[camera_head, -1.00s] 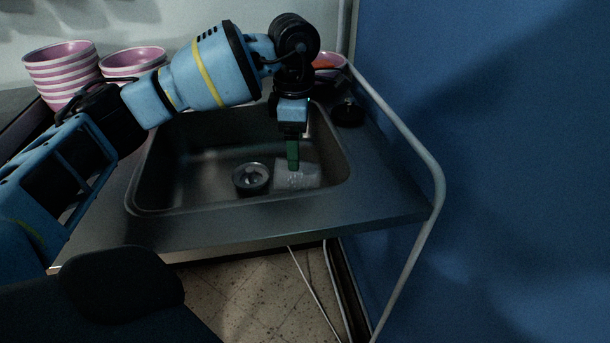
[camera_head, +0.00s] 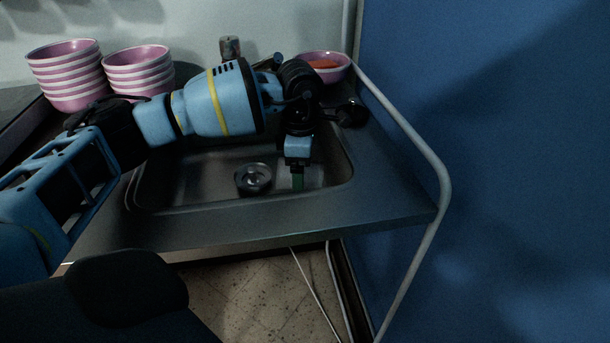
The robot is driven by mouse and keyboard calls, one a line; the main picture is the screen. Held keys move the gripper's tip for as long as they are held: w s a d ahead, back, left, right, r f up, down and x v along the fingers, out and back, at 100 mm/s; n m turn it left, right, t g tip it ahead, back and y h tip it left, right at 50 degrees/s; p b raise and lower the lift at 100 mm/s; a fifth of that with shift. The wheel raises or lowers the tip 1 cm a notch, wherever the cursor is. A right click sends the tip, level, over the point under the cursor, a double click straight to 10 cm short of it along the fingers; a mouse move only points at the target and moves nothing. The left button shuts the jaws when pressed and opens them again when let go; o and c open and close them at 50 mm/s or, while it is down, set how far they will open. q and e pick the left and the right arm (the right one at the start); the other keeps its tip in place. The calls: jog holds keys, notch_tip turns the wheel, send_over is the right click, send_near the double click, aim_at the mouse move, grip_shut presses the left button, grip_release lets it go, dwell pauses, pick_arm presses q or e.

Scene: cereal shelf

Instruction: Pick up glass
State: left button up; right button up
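The clear glass lay on the sink floor at this spot in the earlier view. I cannot make out its outline now; it is faint or hidden around the fingers. My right gripper is not in view.
A round drain piece (camera_head: 253,179) sits left of the gripper in the sink. Pink-and-white bowl stacks (camera_head: 66,75) (camera_head: 138,72) stand at the back left. A bowl with something orange (camera_head: 323,66) is at the back right. A metal rail (camera_head: 405,130) and blue wall (camera_head: 500,150) bound the right side.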

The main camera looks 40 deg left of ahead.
pick_arm(q)
jog(key=c, duration=1.2)
jog(key=shift+o, duration=0.2)
jog(key=shift+r, duration=0.15)
notch_tip(320, 180, up, 18)
jog(key=p, duration=0.2)
